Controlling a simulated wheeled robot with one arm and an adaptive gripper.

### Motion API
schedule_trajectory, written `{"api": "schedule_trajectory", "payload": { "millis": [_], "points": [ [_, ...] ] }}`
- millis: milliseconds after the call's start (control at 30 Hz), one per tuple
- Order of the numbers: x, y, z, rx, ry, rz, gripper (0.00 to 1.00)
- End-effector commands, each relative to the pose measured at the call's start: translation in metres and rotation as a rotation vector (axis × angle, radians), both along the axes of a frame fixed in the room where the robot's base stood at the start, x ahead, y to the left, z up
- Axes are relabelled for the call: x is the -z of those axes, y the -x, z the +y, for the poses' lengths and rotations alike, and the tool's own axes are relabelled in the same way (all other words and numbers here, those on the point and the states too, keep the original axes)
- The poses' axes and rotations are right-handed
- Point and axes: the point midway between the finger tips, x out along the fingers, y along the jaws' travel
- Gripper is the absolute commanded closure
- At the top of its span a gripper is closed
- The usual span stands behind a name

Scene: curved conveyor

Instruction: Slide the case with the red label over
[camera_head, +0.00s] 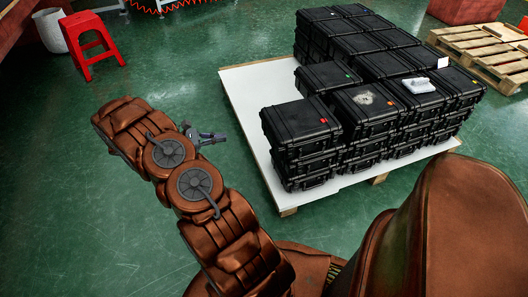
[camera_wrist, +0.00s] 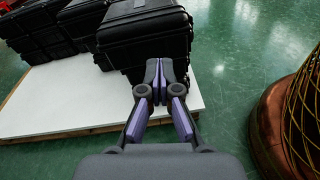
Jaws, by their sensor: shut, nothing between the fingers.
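The case with the red label (camera_head: 296,122) is black and lies on top of the front-left stack; its small red label shows near its right edge. My gripper (camera_head: 222,137) is to the left of that stack in the head view, with a gap of floor and white board between them. In the wrist view my gripper (camera_wrist: 160,70) has its fingers together and empty, pointing at a stack of black cases. The top case (camera_wrist: 146,28) there has a small reddish mark at the upper picture edge, and is probably the same case. The fingertips hide part of the stack below it.
The stacks stand on a white board (camera_head: 245,95) on a wooden pallet, with bare board left of them. Behind is a case with a green label (camera_head: 325,77); to the right is one with an orange label (camera_head: 365,102). A red stool (camera_head: 90,42) stands far left.

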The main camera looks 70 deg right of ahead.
Motion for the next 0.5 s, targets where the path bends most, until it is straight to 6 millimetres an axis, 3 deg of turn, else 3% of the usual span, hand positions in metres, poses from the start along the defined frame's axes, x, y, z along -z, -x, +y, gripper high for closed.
{"api": "schedule_trajectory", "payload": {
  "millis": [33, 200, 333, 500],
  "points": [
    [0.026, 0.002, -0.006, -0.007, -0.003, 0.029, 1.00],
    [0.079, 0.006, -0.024, -0.037, -0.007, 0.110, 1.00],
    [0.109, 0.009, -0.033, -0.055, -0.010, 0.156, 1.00],
    [0.129, 0.012, -0.038, -0.067, -0.012, 0.188, 1.00]
  ]
}}
